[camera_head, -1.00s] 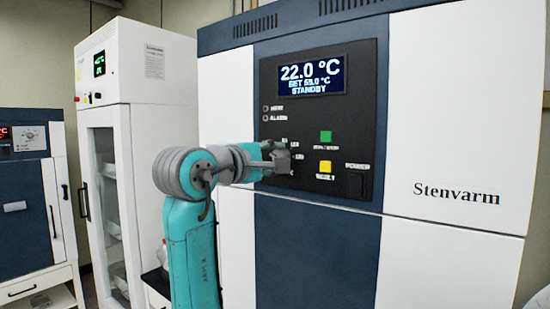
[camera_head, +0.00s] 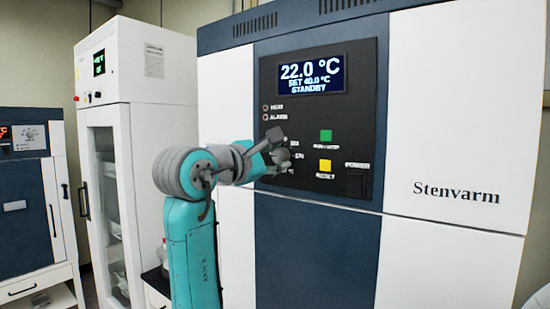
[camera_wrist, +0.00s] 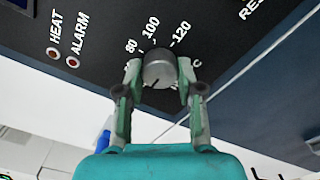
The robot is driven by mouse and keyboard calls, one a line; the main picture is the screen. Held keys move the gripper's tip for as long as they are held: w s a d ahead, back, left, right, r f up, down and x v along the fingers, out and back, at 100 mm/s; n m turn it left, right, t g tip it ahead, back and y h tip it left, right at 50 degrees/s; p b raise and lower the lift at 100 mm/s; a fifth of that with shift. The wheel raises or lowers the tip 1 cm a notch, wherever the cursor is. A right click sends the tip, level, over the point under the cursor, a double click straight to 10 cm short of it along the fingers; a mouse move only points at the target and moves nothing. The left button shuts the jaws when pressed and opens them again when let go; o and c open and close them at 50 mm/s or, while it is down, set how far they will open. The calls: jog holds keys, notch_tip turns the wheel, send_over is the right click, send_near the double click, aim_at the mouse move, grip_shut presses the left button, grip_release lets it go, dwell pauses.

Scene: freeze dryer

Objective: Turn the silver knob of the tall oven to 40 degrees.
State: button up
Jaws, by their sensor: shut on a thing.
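The tall oven (camera_head: 455,130) fills the right of the head view, with a black control panel (camera_head: 360,125) on its front. Its display (camera_head: 311,74) reads 22.0 °C, SET 40.0 °C, STANDBY. In the wrist view the silver knob (camera_wrist: 158,70) sits on the panel, with 80, 100 and 120 printed near it. My gripper (camera_wrist: 160,78) is shut on the knob, one finger on each side. In the head view my gripper (camera_head: 280,148) is at the panel, tilted, and hides most of the knob.
A green button (camera_head: 326,136), a yellow reset button (camera_head: 325,166) and a black power switch (camera_head: 356,184) lie right of my gripper. HEAT and ALARM lamps (camera_head: 265,112) are above left. A tall white cabinet (camera_head: 150,130) and a smaller oven (camera_head: 28,200) stand at left.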

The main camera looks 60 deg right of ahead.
jog(key=o, duration=1.2)
jog(key=shift+c, duration=0.2)
jog(key=shift+a, duration=0.1)
jog(key=a, duration=1.2)
jog(key=shift+w, duration=0.4)
